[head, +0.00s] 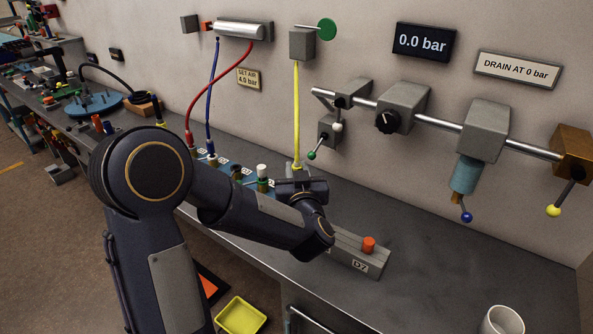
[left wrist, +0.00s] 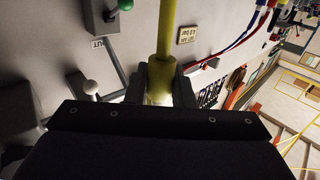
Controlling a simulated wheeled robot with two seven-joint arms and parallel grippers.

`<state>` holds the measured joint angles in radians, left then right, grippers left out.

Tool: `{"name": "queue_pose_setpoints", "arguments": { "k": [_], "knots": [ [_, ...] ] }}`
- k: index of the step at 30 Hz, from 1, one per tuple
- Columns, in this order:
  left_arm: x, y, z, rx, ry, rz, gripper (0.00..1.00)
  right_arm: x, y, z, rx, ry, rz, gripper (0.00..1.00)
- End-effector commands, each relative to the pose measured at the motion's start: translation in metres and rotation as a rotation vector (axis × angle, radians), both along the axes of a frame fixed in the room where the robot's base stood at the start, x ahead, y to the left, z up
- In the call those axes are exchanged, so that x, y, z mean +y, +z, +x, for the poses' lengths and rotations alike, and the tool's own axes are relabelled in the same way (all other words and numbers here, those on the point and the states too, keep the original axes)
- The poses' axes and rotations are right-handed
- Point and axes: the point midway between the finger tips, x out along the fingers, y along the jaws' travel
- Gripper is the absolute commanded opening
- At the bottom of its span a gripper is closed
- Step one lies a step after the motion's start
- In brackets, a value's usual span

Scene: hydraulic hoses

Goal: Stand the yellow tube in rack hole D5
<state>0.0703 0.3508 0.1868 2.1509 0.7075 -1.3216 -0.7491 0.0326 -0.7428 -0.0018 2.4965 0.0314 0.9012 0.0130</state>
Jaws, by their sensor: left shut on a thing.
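The yellow tube (head: 296,110) hangs straight down from a grey wall block (head: 302,45) in the head view. My left gripper (head: 298,170) is shut around its lower end, just above the bench row. In the left wrist view, the yellow tube (left wrist: 168,35) runs up from between the fingers of my left gripper (left wrist: 168,92). A grey block with a label reading D7 (head: 360,264) stands on the bench with an orange plug (head: 369,244) in it. I cannot make out hole D5; my left arm covers much of the row. My right gripper is out of view.
The blue hose (head: 213,95) and red hose (head: 215,90) hang left of the yellow tube. Capped fittings (head: 262,178) stand close to my left arm. A wall pipe with valves (head: 400,108) runs at the right. The bench (head: 440,250) right of the D7 block is clear up to a white mug (head: 502,321).

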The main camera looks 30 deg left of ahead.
Motion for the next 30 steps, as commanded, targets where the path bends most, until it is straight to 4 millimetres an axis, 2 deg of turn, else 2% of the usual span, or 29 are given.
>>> {"name": "queue_pose_setpoints", "arguments": {
  "k": [8,24,30],
  "knots": [
    [0.0,-0.005,0.0,0.0,-0.001,0.0,0.0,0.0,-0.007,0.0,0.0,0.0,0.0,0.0],
    [-0.001,-0.053,0.0,0.001,-0.001,0.001,0.0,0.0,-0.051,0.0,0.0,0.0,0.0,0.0],
    [-0.001,-0.059,0.0,0.0,-0.001,0.001,0.0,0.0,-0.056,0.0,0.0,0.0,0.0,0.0]
  ]
}}
